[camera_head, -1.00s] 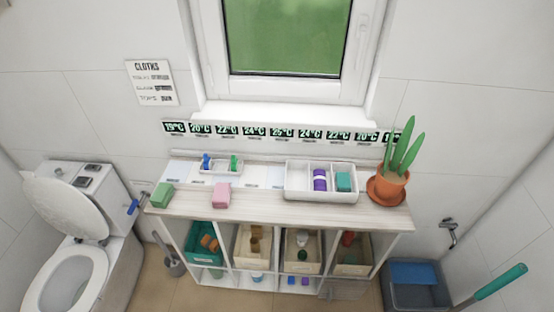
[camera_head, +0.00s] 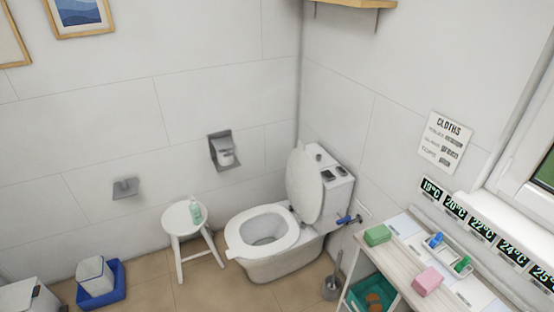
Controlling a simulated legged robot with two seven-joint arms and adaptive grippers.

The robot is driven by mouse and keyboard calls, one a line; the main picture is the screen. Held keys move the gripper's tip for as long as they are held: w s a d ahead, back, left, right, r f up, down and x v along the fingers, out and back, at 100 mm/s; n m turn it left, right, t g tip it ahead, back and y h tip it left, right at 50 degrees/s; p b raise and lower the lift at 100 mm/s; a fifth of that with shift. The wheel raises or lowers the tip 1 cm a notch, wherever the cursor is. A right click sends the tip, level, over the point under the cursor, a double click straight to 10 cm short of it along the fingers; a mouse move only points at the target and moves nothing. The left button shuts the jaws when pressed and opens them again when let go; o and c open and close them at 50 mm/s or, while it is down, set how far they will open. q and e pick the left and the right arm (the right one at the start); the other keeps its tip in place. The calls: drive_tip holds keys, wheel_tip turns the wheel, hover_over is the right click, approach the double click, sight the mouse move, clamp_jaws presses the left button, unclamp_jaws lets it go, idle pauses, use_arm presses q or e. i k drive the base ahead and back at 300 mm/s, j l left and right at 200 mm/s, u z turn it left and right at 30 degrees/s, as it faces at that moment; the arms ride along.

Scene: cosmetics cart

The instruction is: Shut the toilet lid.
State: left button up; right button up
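The white toilet (camera_head: 285,262) stands in the corner, in the middle of the head view. Its lid (camera_head: 304,183) is up, leaning back against the cistern (camera_head: 334,187). The seat ring (camera_head: 262,233) is down on the bowl, and the bowl's opening shows through it. Neither of my grippers is in view.
A white stool (camera_head: 187,222) with a green bottle (camera_head: 195,211) stands just left of the toilet. A toilet brush (camera_head: 333,284) and the shelf unit (camera_head: 410,262) are to its right. A blue tray (camera_head: 119,284) lies at lower left. Tiled floor shows before the stool.

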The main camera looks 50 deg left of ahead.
sight(304, 180)
drive_tip(key=u, duration=1.3)
drive_tip(key=z, duration=0.4)
drive_tip(key=i+j+z, duration=0.2)
drive_tip(key=z, duration=0.15)
drive_tip(key=i+j+z, duration=0.15)
drive_tip(key=z, duration=0.25)
drive_tip(key=i+j+z, duration=0.15)
drive_tip(key=j+z, duration=0.2)
